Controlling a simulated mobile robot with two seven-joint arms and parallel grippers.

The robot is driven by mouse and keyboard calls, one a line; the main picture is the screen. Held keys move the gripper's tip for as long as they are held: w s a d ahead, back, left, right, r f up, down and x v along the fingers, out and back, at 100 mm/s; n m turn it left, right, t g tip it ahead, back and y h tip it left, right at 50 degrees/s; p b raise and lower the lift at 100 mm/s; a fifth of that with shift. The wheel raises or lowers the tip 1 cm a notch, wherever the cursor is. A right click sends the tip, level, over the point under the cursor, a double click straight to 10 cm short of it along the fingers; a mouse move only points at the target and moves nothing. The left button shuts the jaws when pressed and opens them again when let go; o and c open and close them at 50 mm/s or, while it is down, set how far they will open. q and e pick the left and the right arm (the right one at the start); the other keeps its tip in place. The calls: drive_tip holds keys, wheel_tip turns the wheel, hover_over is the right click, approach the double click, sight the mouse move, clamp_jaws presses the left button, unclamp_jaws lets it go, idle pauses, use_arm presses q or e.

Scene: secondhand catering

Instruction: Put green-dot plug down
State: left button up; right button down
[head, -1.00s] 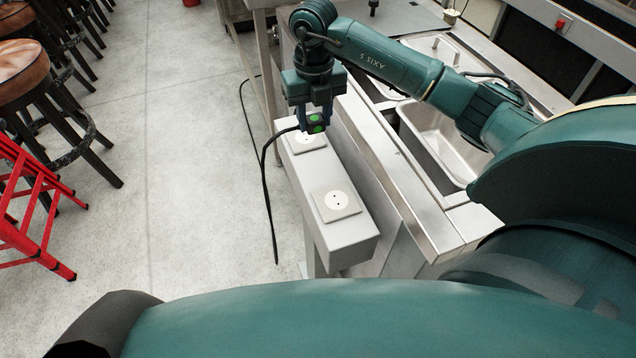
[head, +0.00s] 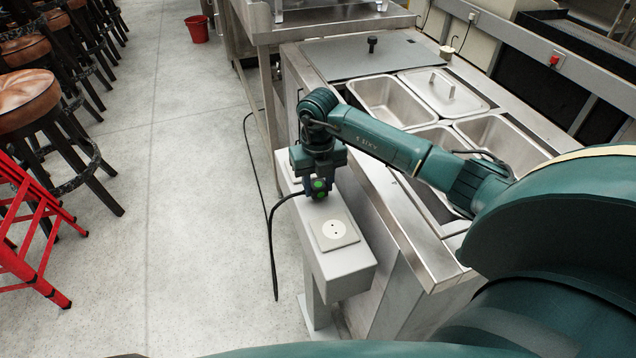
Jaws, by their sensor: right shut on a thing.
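My right gripper (head: 317,180) points down above the grey socket box (head: 345,268) and is shut on the green-dot plug (head: 319,186). The plug is a dark block with bright green dots, and a black cable (head: 272,235) runs from it down to the left. The near white socket (head: 334,232) on the box top is uncovered, with two holes. The far socket is mostly hidden behind the gripper. The plug shows just beyond the near socket. I cannot tell whether it touches the box top. My left gripper is not in view.
A steel counter with sunken pans (head: 388,100) stands right of the box. A red folding ladder (head: 38,225) and stools (head: 28,95) stand at the left. A red bucket (head: 197,29) is at the back. The floor between is clear apart from the cable.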

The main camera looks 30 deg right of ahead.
sight(318, 185)
drive_tip(key=shift+f, duration=0.1)
drive_tip(key=shift+f+b, duration=0.4)
drive_tip(key=shift+f, duration=0.25)
drive_tip(key=c, duration=0.9)
unclamp_jaws()
drive_tip(key=shift+r, duration=0.1)
wheel_tip(318, 185, up, 13)
drive_tip(key=shift+r+p, duration=0.1)
drive_tip(key=shift+p, duration=0.3)
